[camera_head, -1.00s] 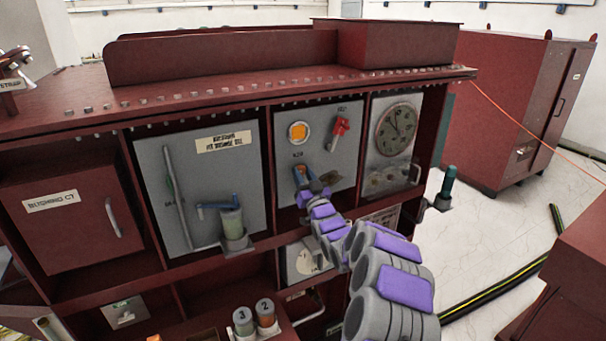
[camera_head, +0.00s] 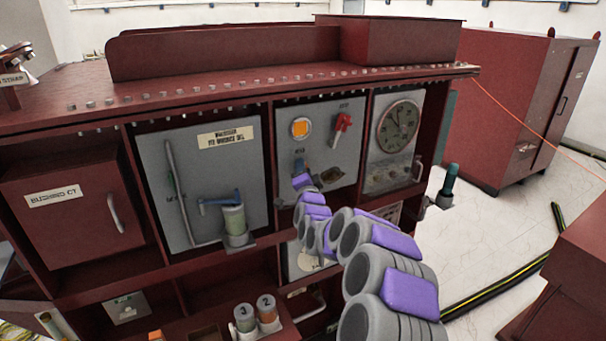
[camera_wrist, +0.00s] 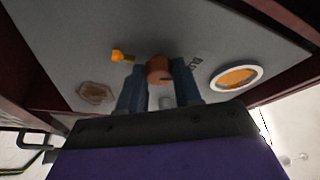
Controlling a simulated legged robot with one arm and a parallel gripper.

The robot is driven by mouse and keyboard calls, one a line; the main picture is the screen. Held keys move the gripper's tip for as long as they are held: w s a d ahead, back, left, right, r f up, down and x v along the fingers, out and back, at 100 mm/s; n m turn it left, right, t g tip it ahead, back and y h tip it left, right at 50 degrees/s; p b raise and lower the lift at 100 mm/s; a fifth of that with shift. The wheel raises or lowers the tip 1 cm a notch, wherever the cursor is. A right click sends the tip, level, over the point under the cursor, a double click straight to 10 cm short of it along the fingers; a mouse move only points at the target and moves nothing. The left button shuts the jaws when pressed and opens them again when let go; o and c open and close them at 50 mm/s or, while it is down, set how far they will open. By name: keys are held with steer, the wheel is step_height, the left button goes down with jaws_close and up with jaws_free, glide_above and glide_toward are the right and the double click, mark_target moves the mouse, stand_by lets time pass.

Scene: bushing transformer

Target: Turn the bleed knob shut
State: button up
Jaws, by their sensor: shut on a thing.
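A copper-orange round knob (camera_wrist: 159,70) stands out from a grey panel (camera_wrist: 60,45) in the wrist view. I take it to be the bleed knob; its label is too blurred to read. My gripper (camera_wrist: 158,82) has one blue finger on each side of the knob and is shut on it. In the head view my gripper (camera_head: 299,168) is at the middle panel, below the amber lamp (camera_head: 301,128). The knob is hidden there behind my fingers and wrist.
A red lever (camera_head: 342,122) sits right of the lamp. A round gauge (camera_head: 398,127) is on the panel further right. In the wrist view a small yellow-orange part (camera_wrist: 121,56) sits beside the knob.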

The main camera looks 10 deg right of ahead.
steer(key=shift+m+g+h+b, duration=0.3)
steer(key=shift+m+g+b, duration=0.4)
steer(key=shift+m, duration=1.3)
steer(key=shift+d, duration=0.1)
steer(key=o, duration=1)
steer(key=shift+d, duration=0.1)
steer(key=shift+o, duration=0.2)
steer(key=shift+s, duration=0.1)
steer(key=s+a+p, duration=0.1)
steer(key=s, duration=1.6)
steer(key=shift+a+f, duration=0.15)
steer(key=shift+f, duration=0.05)
